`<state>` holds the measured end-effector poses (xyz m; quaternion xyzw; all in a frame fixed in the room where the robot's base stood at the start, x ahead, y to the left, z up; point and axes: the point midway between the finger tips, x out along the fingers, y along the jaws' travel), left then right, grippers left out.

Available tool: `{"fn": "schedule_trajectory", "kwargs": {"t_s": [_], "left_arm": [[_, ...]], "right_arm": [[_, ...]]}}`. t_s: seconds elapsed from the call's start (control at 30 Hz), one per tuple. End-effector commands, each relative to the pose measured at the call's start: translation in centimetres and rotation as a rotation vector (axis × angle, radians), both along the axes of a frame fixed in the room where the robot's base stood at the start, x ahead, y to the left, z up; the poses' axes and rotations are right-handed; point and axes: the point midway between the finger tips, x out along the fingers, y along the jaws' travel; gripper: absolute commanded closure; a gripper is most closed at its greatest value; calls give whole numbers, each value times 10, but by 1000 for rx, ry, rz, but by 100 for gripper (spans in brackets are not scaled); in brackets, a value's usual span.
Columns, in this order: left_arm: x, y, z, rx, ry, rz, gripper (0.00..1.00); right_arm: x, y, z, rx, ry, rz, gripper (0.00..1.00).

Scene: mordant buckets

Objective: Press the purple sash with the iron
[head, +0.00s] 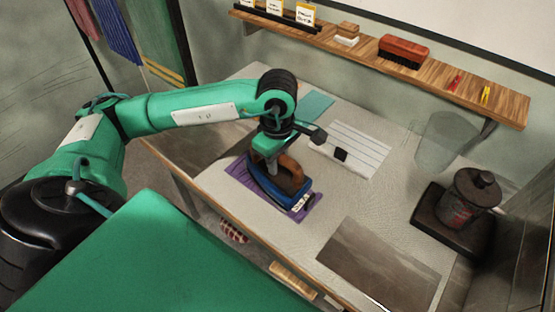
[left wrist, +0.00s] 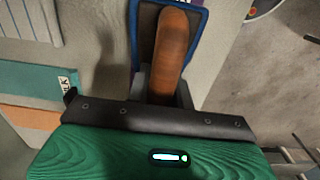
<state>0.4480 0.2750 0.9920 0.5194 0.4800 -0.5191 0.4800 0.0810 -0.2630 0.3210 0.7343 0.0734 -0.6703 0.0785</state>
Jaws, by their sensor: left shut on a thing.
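The iron (head: 270,190) has a dark blue body and a brown handle. In the head view it is over the purple sash (head: 238,171), which lies flat on the pale table cover. The sash shows at both ends of the iron, and its middle is hidden. The iron looks level and down on the sash, though the contact line is not clear. My left gripper (head: 271,163) is shut on the iron's handle from above. In the left wrist view the brown handle (left wrist: 172,50) runs up from between the fingers. My right gripper is not in view.
A striped white sheet (head: 362,139) with a black block and a teal cloth (head: 316,103) lie behind. A grey-brown mat (head: 380,265) lies front right. A wall shelf (head: 460,83) holds a red brush (head: 403,48).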

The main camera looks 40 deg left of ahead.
Motion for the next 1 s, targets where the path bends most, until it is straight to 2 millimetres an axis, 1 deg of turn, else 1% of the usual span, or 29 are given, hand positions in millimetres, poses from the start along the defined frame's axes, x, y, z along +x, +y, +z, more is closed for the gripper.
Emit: {"fn": "schedule_trajectory", "kwargs": {"t_s": [0.77,1.0], "left_arm": [[1,0,-7,0,-3,0,100],[0,0,-6,0,-2,0,100]], "right_arm": [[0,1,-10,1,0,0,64],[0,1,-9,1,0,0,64]]}}
